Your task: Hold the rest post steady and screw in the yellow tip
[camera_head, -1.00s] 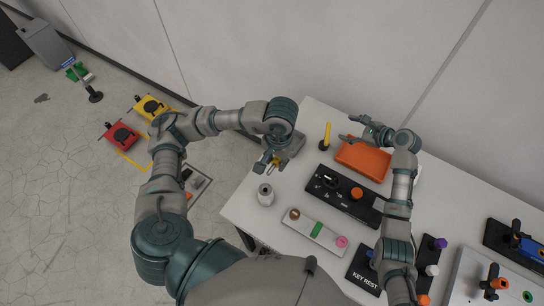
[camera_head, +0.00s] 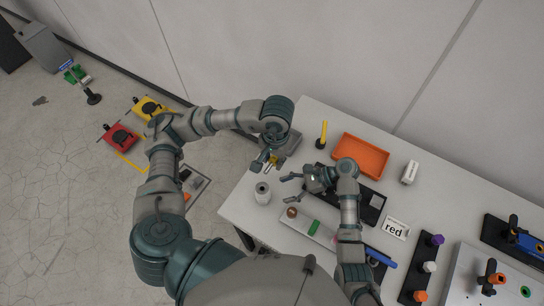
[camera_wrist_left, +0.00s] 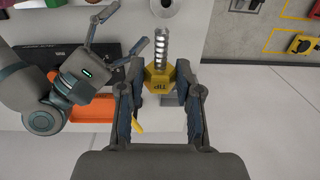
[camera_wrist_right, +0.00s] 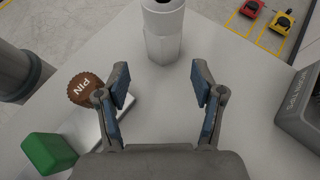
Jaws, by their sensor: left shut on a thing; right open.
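The rest post (camera_head: 263,193), a pale upright cylinder with a dark hole in its top, stands near the table's left edge. It also shows in the right wrist view (camera_wrist_right: 162,38). My left gripper (camera_head: 266,162) is shut on the yellow tip (camera_wrist_left: 160,82), whose silver threaded shank sticks out from a yellow body marked TIP. They are above the table, beyond the post in the head view. My right gripper (camera_head: 288,188) is open and empty. Its fingers point at the post, which stands just past the fingertips, apart from them.
A strip with a brown PIN knob (camera_wrist_right: 85,90) and a green block (camera_wrist_right: 49,153) lies beside my right gripper. A grey bin (camera_wrist_right: 306,110) stands on the other side. An orange tray (camera_head: 361,155) and a yellow stick on a black base (camera_head: 322,134) are farther back.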

